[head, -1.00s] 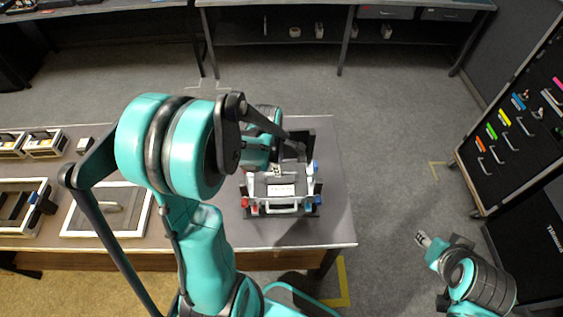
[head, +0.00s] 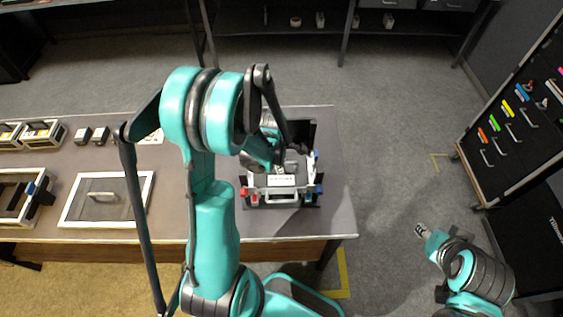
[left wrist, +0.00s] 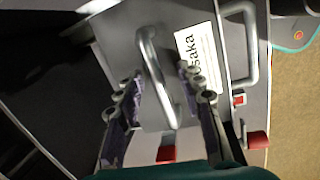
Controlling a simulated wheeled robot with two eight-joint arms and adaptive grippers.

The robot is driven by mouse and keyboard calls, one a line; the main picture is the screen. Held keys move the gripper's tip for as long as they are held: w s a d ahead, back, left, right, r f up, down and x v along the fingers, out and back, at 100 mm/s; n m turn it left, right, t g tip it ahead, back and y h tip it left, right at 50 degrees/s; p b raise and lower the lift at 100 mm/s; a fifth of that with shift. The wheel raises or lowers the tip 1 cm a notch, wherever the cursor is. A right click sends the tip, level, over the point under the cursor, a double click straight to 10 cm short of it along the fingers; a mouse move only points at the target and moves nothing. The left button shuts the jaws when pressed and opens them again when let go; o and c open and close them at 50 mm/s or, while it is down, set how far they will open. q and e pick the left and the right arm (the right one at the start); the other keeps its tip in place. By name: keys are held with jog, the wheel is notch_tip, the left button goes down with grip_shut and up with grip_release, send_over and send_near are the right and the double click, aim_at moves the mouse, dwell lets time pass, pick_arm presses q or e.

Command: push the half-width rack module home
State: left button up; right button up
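The half-width rack module looks to be the grey panel with a bar handle (left wrist: 158,75) and a white label reading "Osaka" (left wrist: 197,62) in the left wrist view. The label also shows in the head view (head: 281,180), on the dark rack case (head: 301,132) at the table's right end. My left gripper (left wrist: 160,84) is open, its fingers on either side of the bar handle; I cannot tell whether they touch it. In the head view, my left arm partly hides the module. My right gripper (head: 421,230) is away from the table at lower right, too small to read.
Red (head: 255,197) and blue (head: 317,190) latches flank the case front, with a second handle (head: 282,201) between. A framed tray (head: 74,224) and small boxes stand left on the table. A tool cabinet (head: 515,120) stands right. Floor between is clear.

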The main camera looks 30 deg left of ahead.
pick_arm(q)
grip_shut()
grip_release()
jog(key=r, duration=0.4)
jog(key=s+r, duration=0.1)
jog(key=r, duration=0.3)
jog(key=s+r, duration=0.1)
jog(key=r, duration=0.2)
jog(key=shift+a+r, duration=0.2)
jog(key=shift+r, duration=0.2)
